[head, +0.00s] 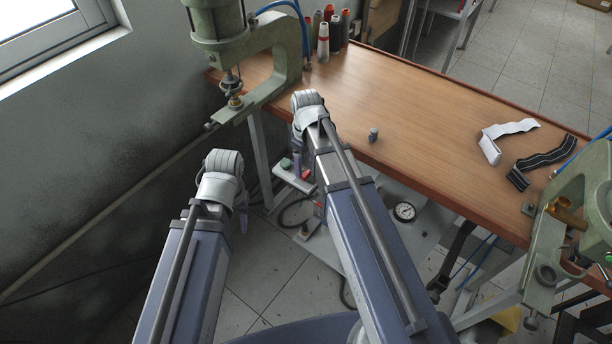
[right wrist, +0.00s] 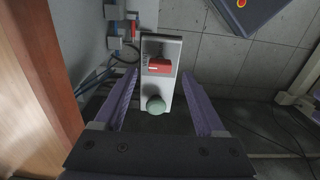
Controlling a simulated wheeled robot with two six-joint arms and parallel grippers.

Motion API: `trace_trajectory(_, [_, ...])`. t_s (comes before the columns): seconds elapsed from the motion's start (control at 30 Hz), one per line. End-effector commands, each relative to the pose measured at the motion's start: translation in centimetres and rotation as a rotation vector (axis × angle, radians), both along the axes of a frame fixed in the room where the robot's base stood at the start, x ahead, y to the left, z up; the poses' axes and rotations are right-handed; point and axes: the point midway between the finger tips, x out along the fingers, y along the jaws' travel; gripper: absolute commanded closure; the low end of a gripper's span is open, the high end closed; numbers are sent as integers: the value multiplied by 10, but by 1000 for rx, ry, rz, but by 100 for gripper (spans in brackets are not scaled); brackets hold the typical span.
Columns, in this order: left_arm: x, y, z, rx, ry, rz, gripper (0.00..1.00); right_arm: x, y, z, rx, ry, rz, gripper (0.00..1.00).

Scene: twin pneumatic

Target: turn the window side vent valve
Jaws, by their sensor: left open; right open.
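The vent valve is a red handle (right wrist: 159,66) on a pale plate (right wrist: 148,46), with a green round knob (right wrist: 156,104) below it in the right wrist view. In the head view the plate (head: 295,181) shows below the table edge, with the green knob (head: 285,163) near its upper end. My right gripper (right wrist: 160,75) is open; its purple fingers appear on both sides of the plate, the red handle between the tips. I cannot tell the depth gap. My left gripper (head: 242,218) points down left of the plate, apart from it, largely hidden behind its wrist.
The wooden table (head: 420,120) lies right of my right arm. A green press (head: 280,60) stands at its far left, another press (head: 575,220) at the right. Thread spools (head: 330,35) stand at the back. A gauge (head: 404,211) sits below the table edge. The wall is at left.

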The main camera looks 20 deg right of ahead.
Motion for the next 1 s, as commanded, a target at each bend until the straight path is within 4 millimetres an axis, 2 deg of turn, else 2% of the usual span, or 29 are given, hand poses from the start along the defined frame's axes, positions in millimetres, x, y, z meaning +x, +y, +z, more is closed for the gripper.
trace_trajectory(0.03, [0,0,-14,0,0,0,54,0,0,-14,0,0,0,28])
trace_trajectory(0.2, [0,0,-30,0,0,0,54,0,0,-30,0,0,0,28])
trace_trajectory(0.57, [0,0,-33,0,0,0,54,0,0,-32,0,0,0,28])
trace_trajectory(1.0, [0,0,-33,0,0,0,54,0,0,-33,0,0,0,75])
